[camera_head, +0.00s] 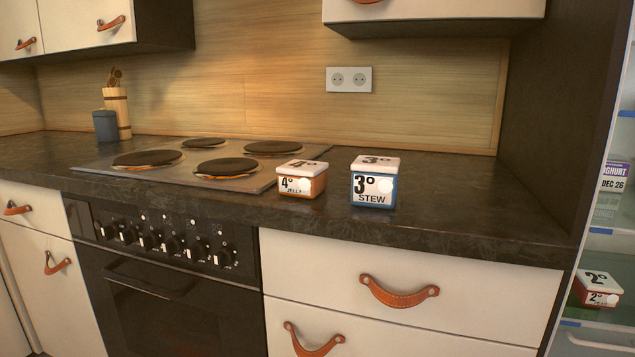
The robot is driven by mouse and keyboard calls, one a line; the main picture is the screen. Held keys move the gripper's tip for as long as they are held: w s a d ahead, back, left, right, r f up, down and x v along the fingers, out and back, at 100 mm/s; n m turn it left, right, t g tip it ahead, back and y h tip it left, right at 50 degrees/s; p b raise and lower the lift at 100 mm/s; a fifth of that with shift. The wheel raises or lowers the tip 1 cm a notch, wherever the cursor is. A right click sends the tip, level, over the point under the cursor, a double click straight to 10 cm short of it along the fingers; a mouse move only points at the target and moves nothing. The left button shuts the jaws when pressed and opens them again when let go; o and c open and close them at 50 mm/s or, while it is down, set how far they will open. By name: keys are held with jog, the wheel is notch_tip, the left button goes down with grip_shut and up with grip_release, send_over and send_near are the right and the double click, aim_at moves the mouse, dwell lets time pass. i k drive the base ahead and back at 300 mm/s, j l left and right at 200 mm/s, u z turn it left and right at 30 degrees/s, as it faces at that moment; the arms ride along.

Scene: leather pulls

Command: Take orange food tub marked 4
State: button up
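The orange food tub marked 4 (301,184) stands upright on the dark countertop, by the front right corner of the hob. It has a white lid with a 4 on it and a front label that reads 4 and JELLY. A blue tub marked 3 and STEW (374,185) stands to its right, with a small gap between them. My gripper does not show in this view.
The hob (230,184) with several dark plates lies left of the orange tub. The countertop (470,205) right of the blue tub is clear. An open fridge at the right holds a red tub marked 2 (597,290). A wall cupboard (430,10) hangs above.

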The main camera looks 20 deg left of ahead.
aim_at(304, 180)
jog(key=i+l+u, duration=0.15)
jog(key=u, duration=0.9)
